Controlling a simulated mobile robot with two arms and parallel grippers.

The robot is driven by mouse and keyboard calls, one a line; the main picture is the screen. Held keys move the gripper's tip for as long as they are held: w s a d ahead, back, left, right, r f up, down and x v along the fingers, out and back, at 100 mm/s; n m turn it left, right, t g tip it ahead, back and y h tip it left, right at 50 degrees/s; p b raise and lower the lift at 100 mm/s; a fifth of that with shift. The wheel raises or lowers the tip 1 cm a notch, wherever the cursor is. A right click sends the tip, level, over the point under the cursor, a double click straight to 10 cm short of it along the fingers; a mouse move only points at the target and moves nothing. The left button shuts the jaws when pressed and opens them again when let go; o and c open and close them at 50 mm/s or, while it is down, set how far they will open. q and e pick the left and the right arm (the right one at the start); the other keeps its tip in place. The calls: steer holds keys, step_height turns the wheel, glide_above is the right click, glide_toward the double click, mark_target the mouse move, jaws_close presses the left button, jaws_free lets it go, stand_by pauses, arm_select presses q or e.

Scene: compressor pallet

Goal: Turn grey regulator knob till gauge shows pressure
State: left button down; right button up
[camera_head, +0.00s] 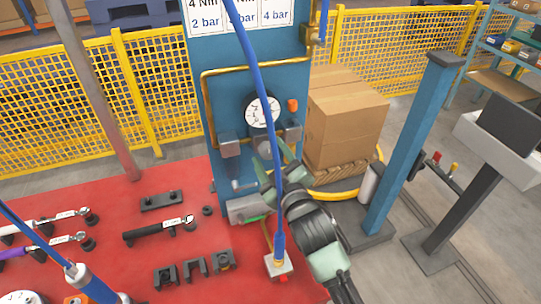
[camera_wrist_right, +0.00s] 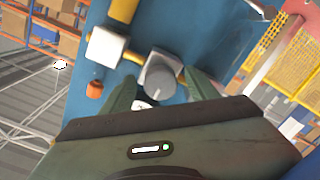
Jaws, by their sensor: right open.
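The grey regulator knob (camera_wrist_right: 162,80) is a round grey cap on a light block on the blue panel in the right wrist view. My right gripper (camera_wrist_right: 163,88) is open, with one green fingertip on either side of the knob; I cannot tell whether they touch it. In the head view my right gripper (camera_head: 272,168) is at the panel just below the gauge, and the knob cannot be made out behind it and the blue hose. The round white gauge (camera_head: 262,112) is partly crossed by the hose; its needle reading is too small to tell. My left gripper is not in view.
The blue panel (camera_head: 222,100) carries brass pipe and an orange fitting (camera_head: 292,105). A blue hose (camera_head: 262,90) hangs before it. Tools lie on the red table (camera_head: 120,200) at left. Cardboard boxes (camera_head: 345,115) and a blue post (camera_head: 405,140) stand at right.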

steer(key=b+v, duration=0.2)
steer(key=v, duration=0.5)
steer(key=shift+s, duration=0.35)
steer(key=shift+d, duration=0.15)
